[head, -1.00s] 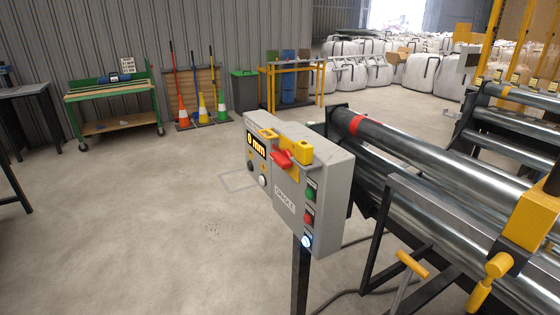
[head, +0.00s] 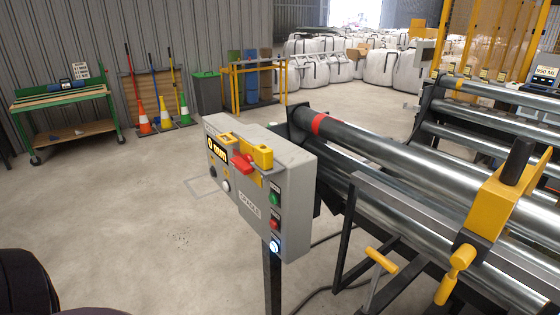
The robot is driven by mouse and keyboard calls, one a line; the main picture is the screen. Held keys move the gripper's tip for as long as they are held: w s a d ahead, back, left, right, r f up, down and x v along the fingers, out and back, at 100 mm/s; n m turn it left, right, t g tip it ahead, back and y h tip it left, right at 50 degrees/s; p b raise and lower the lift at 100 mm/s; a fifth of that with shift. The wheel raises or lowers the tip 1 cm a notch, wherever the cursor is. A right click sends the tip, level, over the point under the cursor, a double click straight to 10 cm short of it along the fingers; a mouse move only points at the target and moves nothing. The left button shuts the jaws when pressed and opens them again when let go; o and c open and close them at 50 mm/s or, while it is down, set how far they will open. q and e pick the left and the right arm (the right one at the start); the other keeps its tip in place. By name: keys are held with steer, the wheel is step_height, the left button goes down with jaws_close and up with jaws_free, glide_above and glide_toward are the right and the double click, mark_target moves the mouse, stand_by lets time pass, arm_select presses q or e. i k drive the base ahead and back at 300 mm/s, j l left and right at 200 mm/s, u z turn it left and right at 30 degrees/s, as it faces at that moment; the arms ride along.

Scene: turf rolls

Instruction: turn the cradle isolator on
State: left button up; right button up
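The grey cradle control box (head: 243,203) stands on a black post in the middle of the head view. Its label reads CRADLE. The isolator is a red handle (head: 242,163) on a yellow plate, with a yellow block (head: 262,156) beside it at the top of the box. Neither gripper is in view.
Steel cradle rollers (head: 400,160) with yellow clamps (head: 495,205) fill the right side. A green workbench (head: 65,95), cones with brooms (head: 163,114) and white bulk bags (head: 340,65) stand behind. The concrete floor left of the box is clear.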

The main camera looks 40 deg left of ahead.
mark_target(240, 162)
steer(key=j+z, duration=0.25)
steer(key=j, duration=0.15)
steer(key=j+z, duration=0.6)
steer(key=j, duration=0.7)
steer(key=k+j, duration=0.1)
steer(key=j, duration=0.35)
steer(key=j+z, duration=0.1)
steer(key=j, duration=0.3)
steer(key=k+j, duration=0.15)
steer(key=j, duration=0.3)
steer(key=k+j+z, duration=0.1)
steer(key=j, duration=0.35)
steer(key=k+j, duration=0.1)
steer(key=j, duration=0.3)
steer(key=k+j, duration=0.1)
steer(key=j, duration=0.35)
steer(key=z, duration=0.05)
